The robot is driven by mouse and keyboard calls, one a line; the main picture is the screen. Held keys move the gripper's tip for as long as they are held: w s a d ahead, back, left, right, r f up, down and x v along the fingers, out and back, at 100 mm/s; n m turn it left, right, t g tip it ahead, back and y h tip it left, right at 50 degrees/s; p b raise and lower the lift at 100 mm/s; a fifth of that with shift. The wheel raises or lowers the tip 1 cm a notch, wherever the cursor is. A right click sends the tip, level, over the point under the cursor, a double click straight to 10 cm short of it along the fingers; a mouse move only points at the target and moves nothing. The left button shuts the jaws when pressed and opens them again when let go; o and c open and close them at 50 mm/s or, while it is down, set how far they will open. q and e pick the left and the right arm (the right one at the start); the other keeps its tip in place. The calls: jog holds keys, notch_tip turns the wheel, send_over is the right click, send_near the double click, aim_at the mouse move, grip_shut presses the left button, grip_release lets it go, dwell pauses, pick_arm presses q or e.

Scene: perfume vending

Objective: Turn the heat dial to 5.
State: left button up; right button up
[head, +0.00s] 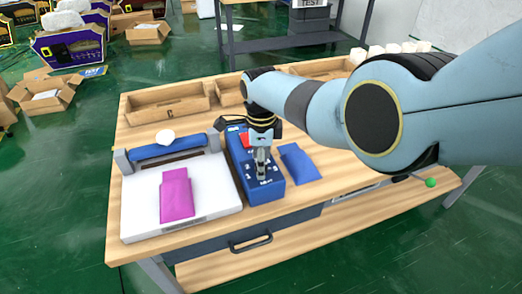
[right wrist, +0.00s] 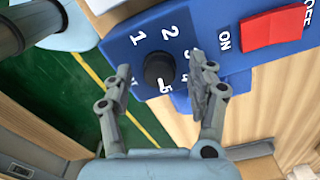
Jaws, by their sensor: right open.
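A blue control box (head: 238,150) stands on the wooden table, with printed numbers on its top. In the right wrist view, the round black heat dial (right wrist: 159,70) sits on the blue panel (right wrist: 140,18), with the numbers 1 to 5 around it. My right gripper (head: 261,165) is over the box's front part. In the wrist view my right gripper (right wrist: 161,68) is open, with one finger on each side of the dial; I cannot tell if they touch it. My left gripper is not in view.
A red switch (right wrist: 270,36) marked ON and OFF is on the panel. Left of the box is a white sealer (head: 140,208) with a magenta bag (head: 176,194); right of it lies a blue packet (head: 299,162). Wooden trays (head: 167,104) line the table's back.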

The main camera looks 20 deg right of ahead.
notch_tip(320, 180, up, 12)
dwell(0.5)
jog(key=shift+f, duration=0.15)
